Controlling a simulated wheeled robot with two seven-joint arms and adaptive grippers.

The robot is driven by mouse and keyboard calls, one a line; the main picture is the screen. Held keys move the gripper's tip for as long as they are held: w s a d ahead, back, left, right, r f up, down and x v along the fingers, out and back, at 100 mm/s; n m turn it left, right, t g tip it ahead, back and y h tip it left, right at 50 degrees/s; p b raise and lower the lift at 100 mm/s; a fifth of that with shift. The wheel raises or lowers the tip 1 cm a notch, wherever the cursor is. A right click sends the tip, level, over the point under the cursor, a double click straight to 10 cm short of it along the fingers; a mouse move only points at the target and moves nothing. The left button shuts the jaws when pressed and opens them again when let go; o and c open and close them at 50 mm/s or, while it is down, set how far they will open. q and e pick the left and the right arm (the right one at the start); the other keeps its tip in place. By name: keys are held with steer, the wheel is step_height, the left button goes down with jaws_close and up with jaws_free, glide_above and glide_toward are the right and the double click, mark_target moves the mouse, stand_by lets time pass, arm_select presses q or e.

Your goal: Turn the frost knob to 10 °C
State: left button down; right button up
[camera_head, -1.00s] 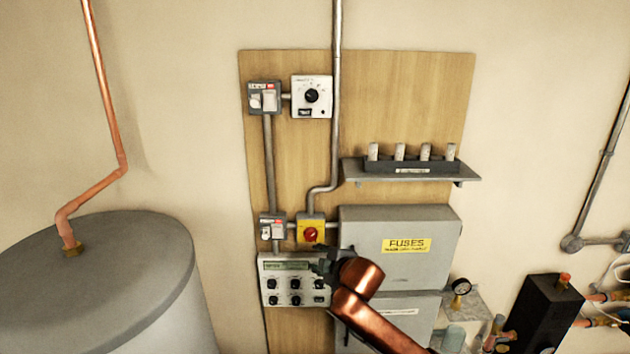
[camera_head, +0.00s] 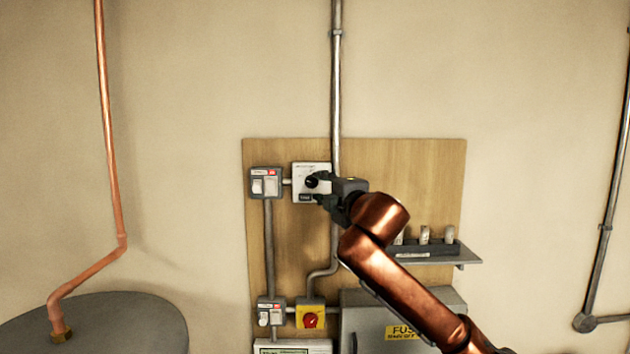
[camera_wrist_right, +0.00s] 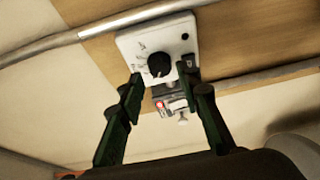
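The frost knob (camera_head: 311,181) is a black round knob on a white square thermostat box (camera_head: 300,170) at the top left of the wooden board. In the right wrist view the knob (camera_wrist_right: 159,64) sits beyond the fingertips, between their lines, with dial marks around its left side. My right gripper (camera_head: 321,187) is in front of the box, its dark fingers spread and empty, and it covers the box's right side in the head view. In the right wrist view the gripper's (camera_wrist_right: 163,80) green-black fingers are apart. Whether a fingertip touches the box is unclear. My left gripper is out of view.
A grey switch (camera_head: 266,183) is left of the box. A metal conduit (camera_head: 337,90) runs vertically just right of it. Below are a shelf with fuse holders (camera_head: 440,262), a yellow box with a red rotary switch (camera_head: 310,318) and a grey fuse box (camera_head: 365,305).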

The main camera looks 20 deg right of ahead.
mark_target(313, 184)
steer(key=shift+w+a+p, duration=0.15)
steer(key=shift+w+p, duration=0.25)
steer(key=shift+w, duration=0.6)
steer(key=shift+w+a+p, duration=0.1)
steer(key=shift+w+p, duration=0.3)
steer(key=shift+w, duration=0.55)
steer(key=shift+c, duration=0.4)
steer(key=shift+f, duration=0.1)
steer(key=c, duration=0.8)
